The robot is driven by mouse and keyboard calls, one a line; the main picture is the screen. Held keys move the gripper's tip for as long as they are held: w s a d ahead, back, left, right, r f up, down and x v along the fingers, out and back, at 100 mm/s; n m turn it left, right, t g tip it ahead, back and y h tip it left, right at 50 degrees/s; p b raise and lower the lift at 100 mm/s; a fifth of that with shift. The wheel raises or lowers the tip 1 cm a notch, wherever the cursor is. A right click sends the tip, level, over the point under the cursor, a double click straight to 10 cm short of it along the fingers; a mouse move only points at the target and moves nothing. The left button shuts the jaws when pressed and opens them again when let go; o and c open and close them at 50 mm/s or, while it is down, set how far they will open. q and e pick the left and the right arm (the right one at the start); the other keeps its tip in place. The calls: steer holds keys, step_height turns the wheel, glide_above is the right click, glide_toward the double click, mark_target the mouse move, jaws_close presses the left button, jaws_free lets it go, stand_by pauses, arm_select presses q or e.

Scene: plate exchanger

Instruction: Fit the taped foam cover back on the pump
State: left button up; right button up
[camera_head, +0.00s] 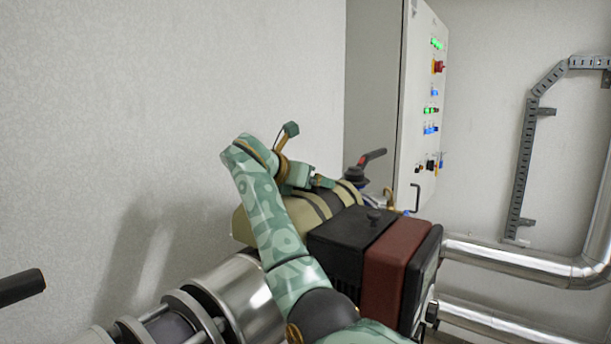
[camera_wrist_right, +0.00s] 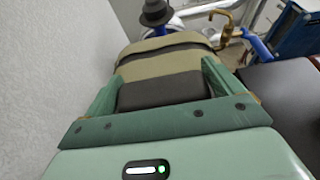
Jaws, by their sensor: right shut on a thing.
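The foam cover (camera_head: 246,225) is a tan rounded shell with dark tape bands. It lies against the far side of the pump's black and red head (camera_head: 392,262). In the right wrist view the cover (camera_wrist_right: 165,65) fills the space ahead of the jaws. My right gripper (camera_wrist_right: 163,76) has its green fingers on either side of a dark raised block on the cover and is shut on it. I cannot tell whether the cover is fully seated. My left gripper is out of view.
A control cabinet (camera_head: 421,110) with lit buttons stands behind. A red-handled valve (camera_head: 371,157) is just beyond the cover. Silver pipes (camera_head: 520,262) run at the right, and a metal flanged pipe (camera_head: 235,290) lies at the front. The plain wall is close on the left.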

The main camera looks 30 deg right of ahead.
mark_target(295, 194)
steer(key=shift+f, duration=0.25)
steer(key=shift+f, duration=0.95)
steer(key=shift+f, duration=0.1)
steer(key=shift+f, duration=0.75)
steer(key=o, duration=1.1)
steer(key=shift+c, duration=0.2)
steer(key=shift+v, duration=3.55)
